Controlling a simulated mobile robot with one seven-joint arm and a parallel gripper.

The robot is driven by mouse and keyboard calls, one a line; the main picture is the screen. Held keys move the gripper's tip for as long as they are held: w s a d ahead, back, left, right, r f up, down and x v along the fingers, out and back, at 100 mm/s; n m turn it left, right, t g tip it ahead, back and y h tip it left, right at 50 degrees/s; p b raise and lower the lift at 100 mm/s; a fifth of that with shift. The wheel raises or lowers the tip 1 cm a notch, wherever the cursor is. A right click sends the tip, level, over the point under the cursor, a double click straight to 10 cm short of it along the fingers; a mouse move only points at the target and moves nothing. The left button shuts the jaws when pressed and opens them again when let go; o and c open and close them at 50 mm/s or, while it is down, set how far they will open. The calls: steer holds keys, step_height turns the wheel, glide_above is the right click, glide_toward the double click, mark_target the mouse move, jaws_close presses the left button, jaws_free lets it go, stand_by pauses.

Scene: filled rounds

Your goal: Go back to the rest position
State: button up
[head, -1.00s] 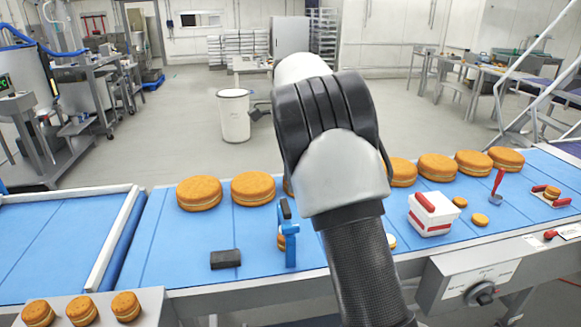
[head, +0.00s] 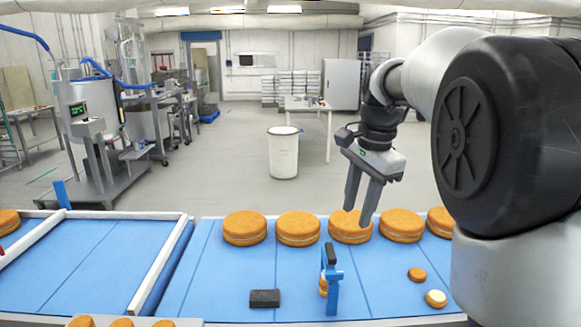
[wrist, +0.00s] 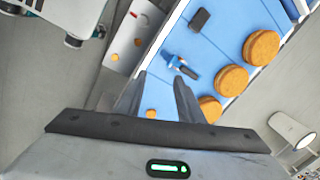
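My gripper (head: 357,215) hangs from my arm in the right half of the head view, pointing down above the row of large filled rounds. Its two fingers are apart with nothing between them. The wrist view also shows the open, empty fingers (wrist: 158,90). A large round (head: 350,228) is partly hidden behind the fingertips in the head view. The blue belt (head: 210,285) lies below. A blue upright fixture (head: 332,282) with small rounds beside it and a dark block (head: 264,298) stand on the belt.
Several large rounds (head: 245,229) line the belt's far side. Two small rounds (head: 416,274) (head: 436,298) lie at right. A light divider rail (head: 152,270) is at left. A white bin (head: 283,155) stands on the floor beyond. My arm hides the belt's right part.

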steer(key=s+f+n+t, duration=0.2)
steer(key=s+n, duration=0.4)
steer(key=s, duration=0.6)
steer(key=s+a+f+n+t+h, duration=0.1)
steer(key=s+f+n, duration=0.1)
steer(key=s+n, duration=0.5)
steer(key=s, duration=0.5)
steer(key=shift+s+a+f+t, duration=0.2)
steer(key=shift+a+f+t, duration=0.1)
steer(key=shift+f+t, duration=0.1)
